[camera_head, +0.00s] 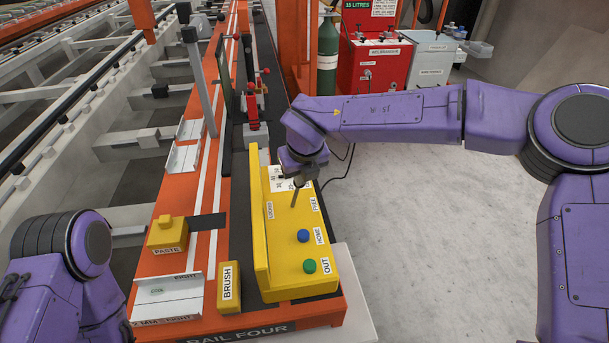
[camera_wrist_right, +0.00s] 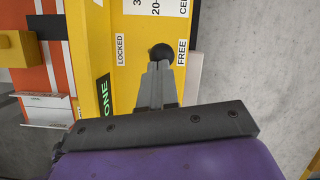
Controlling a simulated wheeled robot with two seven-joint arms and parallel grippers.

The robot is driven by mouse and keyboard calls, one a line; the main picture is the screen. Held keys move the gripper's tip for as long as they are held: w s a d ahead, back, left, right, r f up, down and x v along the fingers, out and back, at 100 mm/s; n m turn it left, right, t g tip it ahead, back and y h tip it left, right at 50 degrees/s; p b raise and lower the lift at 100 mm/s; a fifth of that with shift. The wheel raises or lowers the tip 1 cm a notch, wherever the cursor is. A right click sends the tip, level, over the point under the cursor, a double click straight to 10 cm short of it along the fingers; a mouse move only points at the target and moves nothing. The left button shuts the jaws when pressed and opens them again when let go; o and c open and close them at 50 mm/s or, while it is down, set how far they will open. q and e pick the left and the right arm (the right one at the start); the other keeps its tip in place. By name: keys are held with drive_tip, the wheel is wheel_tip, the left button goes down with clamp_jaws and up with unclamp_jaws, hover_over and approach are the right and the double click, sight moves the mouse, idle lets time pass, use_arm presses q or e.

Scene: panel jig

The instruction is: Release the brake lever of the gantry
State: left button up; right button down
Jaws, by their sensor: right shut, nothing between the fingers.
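The yellow gantry (camera_head: 290,245) sits on the orange rail, with LOCKED and FREE labels on its top. In the right wrist view, the brake lever's black ball knob (camera_wrist_right: 160,53) lies between the LOCKED label (camera_wrist_right: 120,50) and the FREE label (camera_wrist_right: 182,52), somewhat nearer FREE. My right gripper (camera_wrist_right: 159,68) is shut, its fingertips right at the knob; whether they touch it I cannot tell. In the head view my right gripper (camera_head: 294,202) is over the gantry between the two labels; the lever cannot be told apart there. My left gripper is out of view.
A blue button (camera_head: 303,236) and a green button (camera_head: 309,266) are on the gantry near HOME and OUT. A yellow BRUSH block (camera_head: 229,288) and PASTE block (camera_head: 167,233) stand to the left. A tall grey post (camera_head: 201,90) rises behind. Floor at right is clear.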

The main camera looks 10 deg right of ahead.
drive_tip(key=shift+d+r+p, duration=0.15)
drive_tip(key=shift+r+p, duration=0.3)
drive_tip(key=shift+r, duration=0.2)
drive_tip(key=shift+r, duration=0.1)
drive_tip(key=a+p+v, duration=0.1)
drive_tip(key=p+v, duration=0.6)
drive_tip(key=v, duration=0.2)
drive_tip(key=shift+s+a+r, duration=0.2)
drive_tip(key=shift+r, duration=0.15)
drive_tip(key=shift+w, duration=0.1)
